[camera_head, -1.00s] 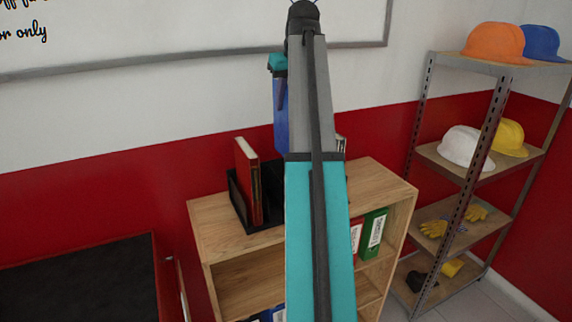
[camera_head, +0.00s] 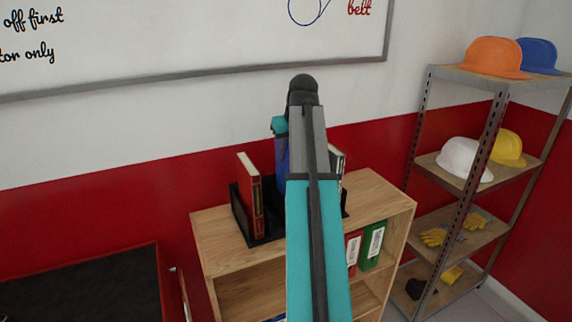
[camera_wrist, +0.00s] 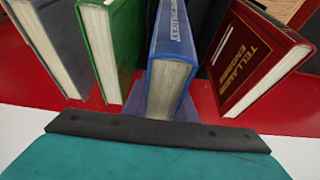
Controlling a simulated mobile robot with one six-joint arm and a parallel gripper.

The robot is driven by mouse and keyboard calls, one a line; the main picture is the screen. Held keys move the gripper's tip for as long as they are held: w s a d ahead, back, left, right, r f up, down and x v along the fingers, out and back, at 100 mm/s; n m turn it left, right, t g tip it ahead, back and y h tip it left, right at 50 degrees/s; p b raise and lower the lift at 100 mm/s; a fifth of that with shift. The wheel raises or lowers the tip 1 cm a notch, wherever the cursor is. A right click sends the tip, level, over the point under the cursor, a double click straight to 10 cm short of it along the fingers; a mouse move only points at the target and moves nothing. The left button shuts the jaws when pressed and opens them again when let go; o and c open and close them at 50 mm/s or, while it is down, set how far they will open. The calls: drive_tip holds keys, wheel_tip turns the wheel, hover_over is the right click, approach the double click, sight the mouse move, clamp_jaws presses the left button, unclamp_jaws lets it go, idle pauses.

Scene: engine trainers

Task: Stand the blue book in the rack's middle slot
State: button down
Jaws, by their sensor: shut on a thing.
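The blue book (camera_head: 282,158) is upright in my gripper (camera_head: 280,126), which is mostly hidden behind my arm in the head view. In the wrist view the blue book (camera_wrist: 174,45) stands ahead of the gripper's dark edge (camera_wrist: 155,130), between a green book (camera_wrist: 101,45) and a red book (camera_wrist: 250,62). The black rack (camera_head: 266,238) stands on the wooden cabinet's top. The blue book's lower part is level with the rack in the picture. I cannot tell whether its bottom is inside the middle slot.
The red book (camera_head: 249,196) stands at the rack's left end. Another book (camera_head: 337,161) shows at its right, partly behind my arm. A grey book (camera_wrist: 50,40) is left in the wrist view. The wooden cabinet (camera_head: 375,200) has free top at the right. A metal shelf (camera_head: 462,190) stands farther right.

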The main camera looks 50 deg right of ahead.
sight(288, 165)
drive_tip(key=shift+f, duration=0.45)
drive_tip(key=shift+f+p, duration=0.85)
drive_tip(key=shift+f, duration=1.05)
drive_tip(key=c, duration=1.4)
unclamp_jaws()
drive_tip(key=shift+c, duration=0.2)
drive_tip(key=shift+s, duration=0.1)
drive_tip(key=shift+b+v, duration=2.5)
drive_tip(key=shift+v, duration=3.4)
drive_tip(key=shift+a, duration=0.1)
